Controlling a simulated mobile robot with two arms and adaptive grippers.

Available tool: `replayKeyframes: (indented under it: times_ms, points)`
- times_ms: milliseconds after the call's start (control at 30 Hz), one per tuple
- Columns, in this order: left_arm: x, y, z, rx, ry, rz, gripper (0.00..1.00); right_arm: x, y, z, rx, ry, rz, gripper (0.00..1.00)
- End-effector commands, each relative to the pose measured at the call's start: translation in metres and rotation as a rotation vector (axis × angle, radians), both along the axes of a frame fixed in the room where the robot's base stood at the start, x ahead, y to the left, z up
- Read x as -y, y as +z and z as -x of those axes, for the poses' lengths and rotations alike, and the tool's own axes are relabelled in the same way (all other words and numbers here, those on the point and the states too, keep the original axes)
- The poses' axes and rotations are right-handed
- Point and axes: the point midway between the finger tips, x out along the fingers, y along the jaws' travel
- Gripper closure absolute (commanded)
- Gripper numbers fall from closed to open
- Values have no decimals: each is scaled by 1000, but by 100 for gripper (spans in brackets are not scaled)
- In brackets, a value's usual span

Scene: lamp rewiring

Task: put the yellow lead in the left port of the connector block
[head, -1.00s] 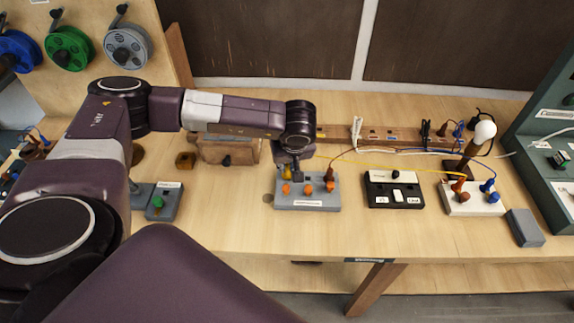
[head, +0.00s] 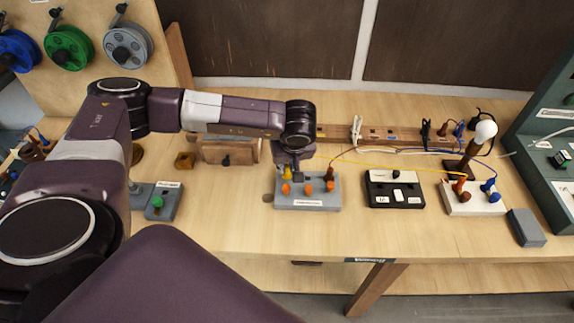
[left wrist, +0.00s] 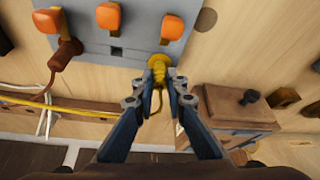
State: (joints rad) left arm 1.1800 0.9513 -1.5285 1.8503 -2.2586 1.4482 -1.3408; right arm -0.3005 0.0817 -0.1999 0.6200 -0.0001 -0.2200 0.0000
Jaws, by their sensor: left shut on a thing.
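The grey connector block (head: 323,204) with orange levers stands on the bench in the head view. It fills the top of the left wrist view (left wrist: 120,50), turned around. My left gripper (left wrist: 160,76) is shut on the yellow lead's plug (left wrist: 159,63), at the block's back edge by the left lever (head: 286,189). The plug (head: 287,172) meets the block there; how deep it sits is hidden. A brown lead's plug (head: 329,174) is at the block's right port. The middle port (left wrist: 116,51) looks empty. My right gripper is not in view.
A wooden box (head: 228,151) and a grey box with a green knob (head: 163,202) are to the left. The yellow wire (head: 390,165) runs behind the blocks.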

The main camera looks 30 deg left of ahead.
Motion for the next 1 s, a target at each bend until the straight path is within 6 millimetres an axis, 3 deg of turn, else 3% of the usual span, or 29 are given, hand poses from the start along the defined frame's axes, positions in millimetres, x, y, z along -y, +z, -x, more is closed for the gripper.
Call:
replayKeyframes:
  times_ms: [767, 800, 933, 1000]
  points:
    - [0, -9, 0, 0, 0, 0, 100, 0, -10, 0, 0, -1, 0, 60]
    - [0, -8, 0, 0, 0, 0, 84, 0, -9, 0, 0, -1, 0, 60]
    - [0, -9, 0, 0, 0, 0, 69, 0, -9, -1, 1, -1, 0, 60]
    - [0, -9, 0, 0, 0, 0, 68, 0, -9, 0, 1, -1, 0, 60]
